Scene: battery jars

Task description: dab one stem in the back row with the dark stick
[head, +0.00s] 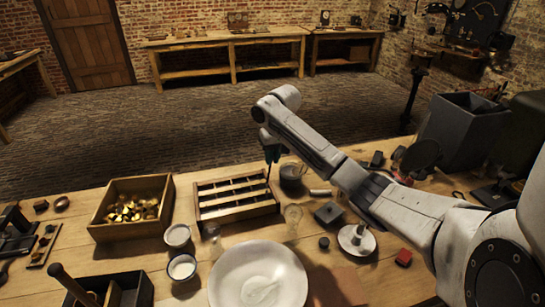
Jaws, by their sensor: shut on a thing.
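My gripper (271,152) hangs at the end of the arm over the back right corner of a wooden rack (237,213). I cannot tell whether the stick's tip touches anything. The rack has several light bars running across it with dark gaps between them. Separate stems in its rows are too small and dark to make out.
A wooden box (101,232) of brass-coloured pieces stands left of the rack. A dark pot (291,174) stands close to the gripper's right. Two white cups (177,235) (182,267), a large white bowl (230,280) and a clear glass (293,215) stand in front.

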